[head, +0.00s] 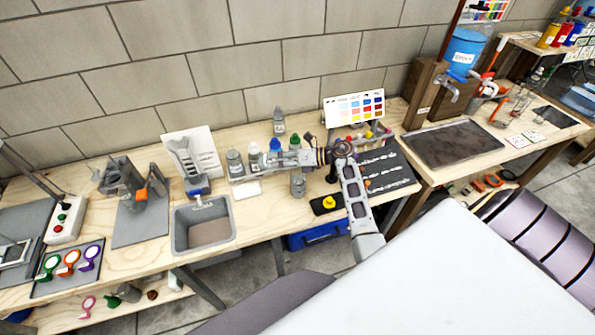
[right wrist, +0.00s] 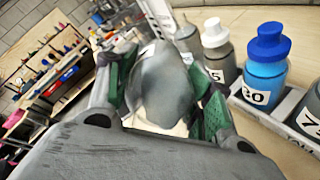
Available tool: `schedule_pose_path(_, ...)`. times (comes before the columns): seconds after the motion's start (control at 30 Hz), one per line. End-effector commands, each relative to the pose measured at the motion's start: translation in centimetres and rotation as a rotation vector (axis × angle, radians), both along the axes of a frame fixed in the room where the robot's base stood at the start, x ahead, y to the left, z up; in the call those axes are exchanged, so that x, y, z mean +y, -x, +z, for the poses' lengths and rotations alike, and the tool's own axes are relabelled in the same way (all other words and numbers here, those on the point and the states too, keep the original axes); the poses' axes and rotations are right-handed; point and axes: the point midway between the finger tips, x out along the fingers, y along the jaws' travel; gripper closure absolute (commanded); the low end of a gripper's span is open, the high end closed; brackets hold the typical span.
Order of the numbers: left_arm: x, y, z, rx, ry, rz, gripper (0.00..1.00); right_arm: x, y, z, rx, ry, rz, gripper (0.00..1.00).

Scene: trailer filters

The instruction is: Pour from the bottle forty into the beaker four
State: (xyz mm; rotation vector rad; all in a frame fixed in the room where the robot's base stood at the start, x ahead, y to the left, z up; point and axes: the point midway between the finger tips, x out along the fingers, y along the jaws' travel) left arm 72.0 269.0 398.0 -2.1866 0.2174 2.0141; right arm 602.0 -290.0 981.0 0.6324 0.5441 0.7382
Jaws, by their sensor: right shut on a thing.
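My right arm reaches in from the lower right, bends above the bench and points left. My right gripper (head: 238,174) is at the left end of the bottle row. In the right wrist view, the gripper (right wrist: 165,105) is shut on a grey bottle (right wrist: 162,80), which lies between its green-padded fingers. No number can be read on it, so I cannot tell whether it is bottle forty. A greyish container (head: 298,184) stands at the bench front below my wrist; I cannot tell whether it is beaker four. My left gripper is not in view.
A blue bottle (right wrist: 265,65) marked 30 and a white-capped bottle (right wrist: 217,50) stand close to the right of the held bottle. A grey sink (head: 205,228) is left of them. A colour chart (head: 356,108) stands behind. A yellow-topped black device (head: 328,204) sits near the front edge.

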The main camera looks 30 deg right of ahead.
Motion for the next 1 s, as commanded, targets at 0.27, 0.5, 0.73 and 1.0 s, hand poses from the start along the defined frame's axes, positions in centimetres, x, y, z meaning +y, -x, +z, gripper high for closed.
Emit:
schedule_pose_path(0.27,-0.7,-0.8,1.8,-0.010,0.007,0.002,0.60,0.4,-0.3,-0.1,0.051,0.061,0.002,0.86)
schedule_pose_path(0.5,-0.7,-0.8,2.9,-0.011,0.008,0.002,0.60,0.4,-0.3,-0.6,0.097,0.119,0.001,0.86)
schedule_pose_path(0.73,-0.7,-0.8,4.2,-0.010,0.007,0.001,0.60,0.4,-0.3,-1.0,0.147,0.179,0.003,0.86)
schedule_pose_path(1.0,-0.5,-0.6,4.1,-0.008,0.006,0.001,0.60,0.4,-0.3,-1.2,0.179,0.214,0.001,0.86)
